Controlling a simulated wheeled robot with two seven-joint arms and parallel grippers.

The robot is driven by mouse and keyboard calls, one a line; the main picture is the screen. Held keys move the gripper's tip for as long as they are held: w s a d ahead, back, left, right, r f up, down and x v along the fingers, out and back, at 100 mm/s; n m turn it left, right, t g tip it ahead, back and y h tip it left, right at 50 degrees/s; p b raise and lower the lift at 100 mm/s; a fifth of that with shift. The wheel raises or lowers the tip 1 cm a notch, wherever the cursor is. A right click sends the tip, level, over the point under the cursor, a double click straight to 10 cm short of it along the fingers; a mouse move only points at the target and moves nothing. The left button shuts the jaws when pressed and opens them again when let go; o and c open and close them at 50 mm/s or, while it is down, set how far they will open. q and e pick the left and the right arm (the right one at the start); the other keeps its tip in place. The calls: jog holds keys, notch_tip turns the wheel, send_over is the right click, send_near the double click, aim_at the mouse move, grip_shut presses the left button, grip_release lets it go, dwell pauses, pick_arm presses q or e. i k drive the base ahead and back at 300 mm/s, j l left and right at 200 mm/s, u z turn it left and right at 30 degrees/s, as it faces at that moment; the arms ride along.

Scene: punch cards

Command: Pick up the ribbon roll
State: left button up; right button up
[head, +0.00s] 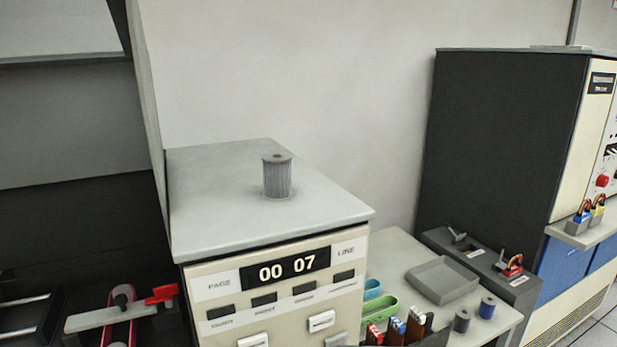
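A grey ribbed cylinder (277,178) with a dark hole in its top stands upright on the flat top of a cream cabinet (225,210). On the low table (395,250) to the right are two small spools, a dark grey one (461,321) and a blue one (487,308). I cannot tell for sure which of these is the ribbon roll. Neither of my grippers shows in the head view.
The cabinet top is otherwise clear. Its front has a "00 07" display (285,269) and several buttons. The low table bears a grey tray (442,280) and a green holder (376,309). A tall dark cabinet (490,140) stands at right, with padlocks (577,222) on its ledge.

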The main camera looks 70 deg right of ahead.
aim_at(276, 166)
jog(key=z, duration=2)
jog(key=k+l, duration=0.05)
